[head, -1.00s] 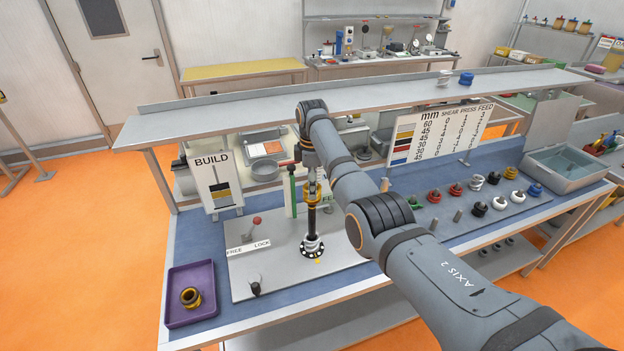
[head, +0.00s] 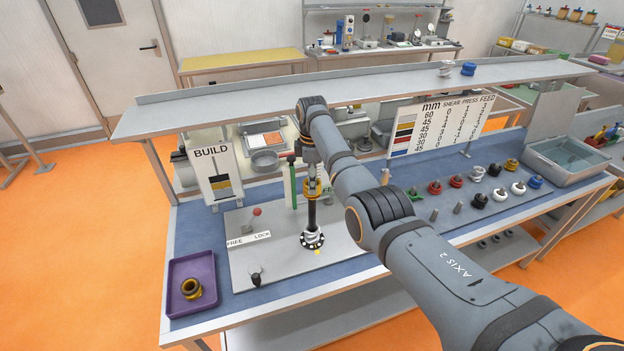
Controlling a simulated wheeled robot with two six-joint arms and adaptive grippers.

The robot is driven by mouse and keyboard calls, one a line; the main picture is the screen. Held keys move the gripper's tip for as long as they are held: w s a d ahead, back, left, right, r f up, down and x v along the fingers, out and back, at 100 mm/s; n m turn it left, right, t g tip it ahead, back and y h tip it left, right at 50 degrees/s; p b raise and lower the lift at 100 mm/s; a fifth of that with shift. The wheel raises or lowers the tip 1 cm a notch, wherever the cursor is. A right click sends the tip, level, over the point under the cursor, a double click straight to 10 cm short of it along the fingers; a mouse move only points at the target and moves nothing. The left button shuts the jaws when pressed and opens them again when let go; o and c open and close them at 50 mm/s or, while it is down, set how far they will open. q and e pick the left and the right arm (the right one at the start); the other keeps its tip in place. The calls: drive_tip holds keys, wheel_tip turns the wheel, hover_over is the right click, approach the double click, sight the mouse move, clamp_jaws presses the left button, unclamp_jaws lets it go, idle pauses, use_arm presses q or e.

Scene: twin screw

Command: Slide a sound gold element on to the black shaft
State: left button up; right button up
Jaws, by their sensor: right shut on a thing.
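The black shaft (head: 312,217) stands upright on a round flanged foot on the grey plate. My right gripper (head: 311,180) points down above the shaft and is shut on a gold element (head: 312,189). The gold element is at the shaft's upper end; I cannot tell whether the shaft's tip is inside its bore. Another gold element (head: 191,287), with dark bands, lies in the purple tray (head: 207,305) at the front left. My left gripper is not in view.
A FREE/LOCK label (head: 248,240) and a red-knobbed lever (head: 257,212) are left of the shaft. A BUILD board (head: 213,172) stands behind. Coloured elements on pegs, a mm chart (head: 440,127) and a grey bin (head: 567,160) are at right. A shelf (head: 350,93) spans the back.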

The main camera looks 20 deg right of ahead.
sight(312, 205)
drive_tip(key=shift+f+b, duration=0.95)
drive_tip(key=shift+f, duration=1.7)
drive_tip(key=shift+f+b, duration=1.85)
drive_tip(key=shift+f, duration=1.1)
drive_tip(key=o, duration=1.5)
drive_tip(key=shift+r, duration=0.15)
wheel_tip(312, 205, up, 12)
